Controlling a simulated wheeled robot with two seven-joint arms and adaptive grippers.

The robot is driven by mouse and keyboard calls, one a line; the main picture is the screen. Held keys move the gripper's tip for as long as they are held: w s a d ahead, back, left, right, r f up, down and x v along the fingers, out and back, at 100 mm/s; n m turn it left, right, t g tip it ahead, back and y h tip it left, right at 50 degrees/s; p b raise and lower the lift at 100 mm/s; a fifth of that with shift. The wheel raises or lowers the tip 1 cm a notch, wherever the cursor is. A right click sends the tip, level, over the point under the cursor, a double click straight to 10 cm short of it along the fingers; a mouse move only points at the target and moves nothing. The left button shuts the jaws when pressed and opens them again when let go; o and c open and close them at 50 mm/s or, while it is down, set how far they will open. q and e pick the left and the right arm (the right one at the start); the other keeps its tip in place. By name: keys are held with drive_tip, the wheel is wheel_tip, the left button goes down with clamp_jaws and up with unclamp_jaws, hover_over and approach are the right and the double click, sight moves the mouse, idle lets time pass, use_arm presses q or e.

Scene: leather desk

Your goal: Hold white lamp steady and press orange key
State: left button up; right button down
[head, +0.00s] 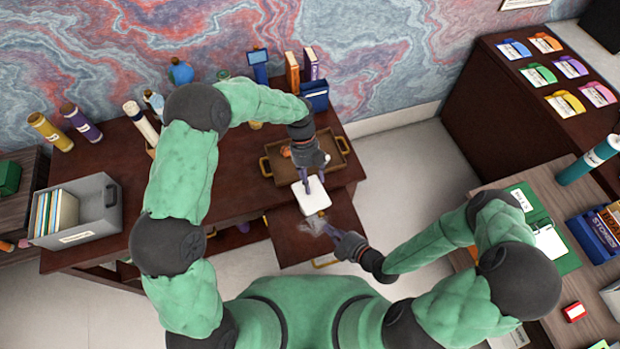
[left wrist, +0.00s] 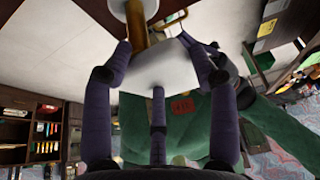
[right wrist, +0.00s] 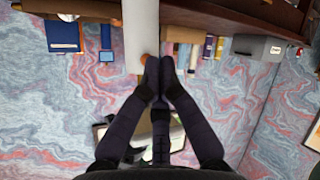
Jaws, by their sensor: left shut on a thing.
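The white lamp (head: 312,198) is at the front edge of the dark desk, in the middle of the head view. My left gripper (head: 308,184) is shut on it. The left wrist view shows the fingers around the white body (left wrist: 150,75), with a gold stem (left wrist: 137,22) beyond. My right gripper (head: 329,231) is just below the lamp in the head view, its fingertips together and empty. In the right wrist view a small orange piece, seemingly the orange key (right wrist: 146,58), is at the lamp's lower edge, right beside the fingertips. I cannot tell whether they touch.
A brown tray (head: 335,151) with gold handles lies behind the lamp. Bottles, books and a blue box (head: 315,95) stand along the back. A grey file box (head: 95,212) is at the left. A green clipboard (head: 565,262) lies on the right-hand desk.

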drive_tip(key=w+a+n+g+h, duration=0.1)
drive_tip(key=w+a+n, duration=0.3)
drive_tip(key=n, duration=1)
drive_tip(key=shift+w+a+r+g, duration=0.2)
drive_tip(key=shift+w+r+g, duration=0.1)
drive_tip(key=shift+w+g, duration=0.4)
idle(1.3)
drive_tip(key=shift+w+a, duration=0.2)
drive_tip(key=shift+w, duration=0.25)
